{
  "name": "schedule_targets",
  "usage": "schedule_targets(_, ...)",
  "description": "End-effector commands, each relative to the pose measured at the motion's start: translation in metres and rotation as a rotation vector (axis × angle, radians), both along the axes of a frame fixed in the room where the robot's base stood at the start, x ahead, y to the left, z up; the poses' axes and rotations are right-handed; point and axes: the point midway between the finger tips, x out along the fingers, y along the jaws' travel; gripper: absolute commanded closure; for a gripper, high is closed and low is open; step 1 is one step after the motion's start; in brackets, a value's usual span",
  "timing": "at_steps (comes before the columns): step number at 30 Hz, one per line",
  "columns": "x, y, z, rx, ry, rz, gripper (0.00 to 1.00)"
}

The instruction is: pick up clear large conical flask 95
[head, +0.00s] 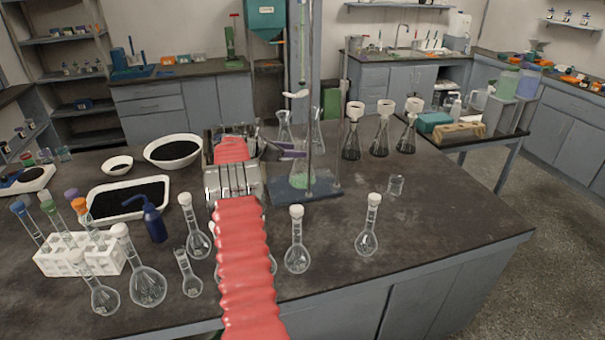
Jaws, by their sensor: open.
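Two clear conical flasks stand close together behind the retort stand, a left one (284,132) and a right one (317,134). No number is readable on either, so I cannot tell which is 95. Another conical flask (302,174) with green liquid stands on the stand's blue base. My gripper (294,152) is small in view, just left of the stand rod and in front of the left clear flask. Its jaws are open, and I see nothing held between them. My red-sleeved arm hides part of the bench below.
The retort stand (309,100) with a burette is a tall obstacle beside my gripper. Dark-filled flasks with funnels (380,135) stand to the right. Stoppered volumetric flasks (297,255) line the front. A small beaker (395,186) stands right; the bench's right part is mostly free.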

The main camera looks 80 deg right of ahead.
Motion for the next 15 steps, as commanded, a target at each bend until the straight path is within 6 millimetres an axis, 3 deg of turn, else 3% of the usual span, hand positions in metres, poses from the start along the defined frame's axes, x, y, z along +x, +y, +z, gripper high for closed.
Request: schedule_targets(15,-0.029,-0.035,-0.019,0.0,0.0,0.0,0.49)
